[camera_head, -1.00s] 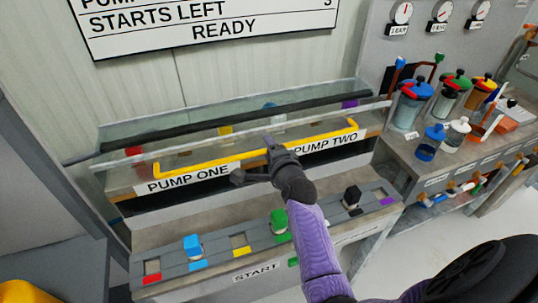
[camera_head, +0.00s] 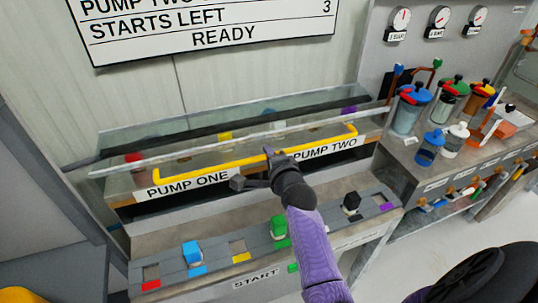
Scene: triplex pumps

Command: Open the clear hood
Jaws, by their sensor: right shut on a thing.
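The clear hood (camera_head: 215,142) is a long see-through cover over the pump bench against the back wall, with a dark rail and a pale rail running along it. Its yellow handle bar (camera_head: 215,169) runs along the front, above the PUMP ONE and PUMP TWO labels. The hood looks down over the bench. My right gripper (camera_head: 268,160) is shut on the yellow handle near its middle, and its fingers hide a short part of the bar. My left gripper is not in view.
Below is a panel with a blue block (camera_head: 192,252), a green block (camera_head: 279,226), a black block (camera_head: 351,201) and a START label. Right of it stands a counter with lidded jars (camera_head: 410,107) and gauges. A READY sign (camera_head: 215,30) hangs above.

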